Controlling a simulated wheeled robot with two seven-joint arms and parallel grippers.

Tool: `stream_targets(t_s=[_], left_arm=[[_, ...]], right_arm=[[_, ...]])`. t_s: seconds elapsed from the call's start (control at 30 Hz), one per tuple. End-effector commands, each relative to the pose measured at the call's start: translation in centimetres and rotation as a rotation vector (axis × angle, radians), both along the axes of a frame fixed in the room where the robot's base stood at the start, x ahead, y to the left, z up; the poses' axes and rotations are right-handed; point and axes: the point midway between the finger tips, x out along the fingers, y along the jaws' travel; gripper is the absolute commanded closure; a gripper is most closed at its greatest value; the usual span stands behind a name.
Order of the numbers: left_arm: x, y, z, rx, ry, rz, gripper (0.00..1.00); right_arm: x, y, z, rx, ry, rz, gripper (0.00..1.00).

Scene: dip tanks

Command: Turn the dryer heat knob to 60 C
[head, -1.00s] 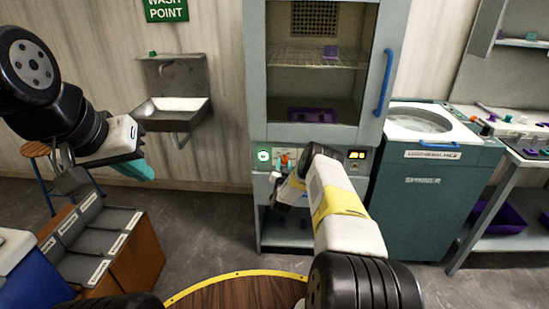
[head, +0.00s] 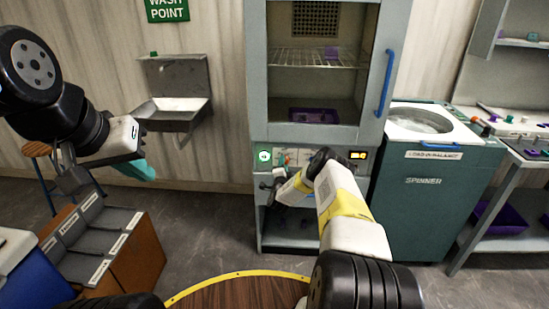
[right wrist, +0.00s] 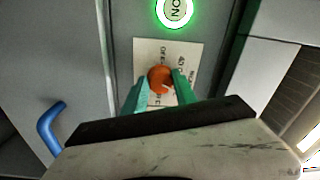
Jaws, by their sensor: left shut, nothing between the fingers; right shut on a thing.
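The dryer (head: 257,100) is the grey cabinet with a glass door in the middle of the head view. Its orange heat knob (right wrist: 159,77) sits on a white label plate (right wrist: 186,52) in the right wrist view. The plate's lettering appears turned, and some is covered by the fingers. A small white mark shows on the knob, but I cannot tell which setting it points to. My right gripper (right wrist: 160,88) has its teal fingers shut on the knob, one on each side. My left gripper (head: 138,168) is shut and empty, far left of the dryer.
A green-lit round indicator (right wrist: 175,9) is close to the knob. The dryer's blue door handle (head: 385,83) stands out at its right. The spinner (head: 435,200) is right of the dryer, and a sink (head: 172,112) hangs on the wall to its left.

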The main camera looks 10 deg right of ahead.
Motion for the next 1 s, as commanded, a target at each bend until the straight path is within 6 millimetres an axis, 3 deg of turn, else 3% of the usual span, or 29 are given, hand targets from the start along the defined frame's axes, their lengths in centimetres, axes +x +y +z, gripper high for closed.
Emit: stream_targets(t_s=[1.0], left_arm=[[0.0, 0.0, 0.0, 0.0, 0.0, 0.0, 1.0]], right_arm=[[-0.1, -0.03, 0.21, 0.888, -0.252, -0.002, 1.0]])
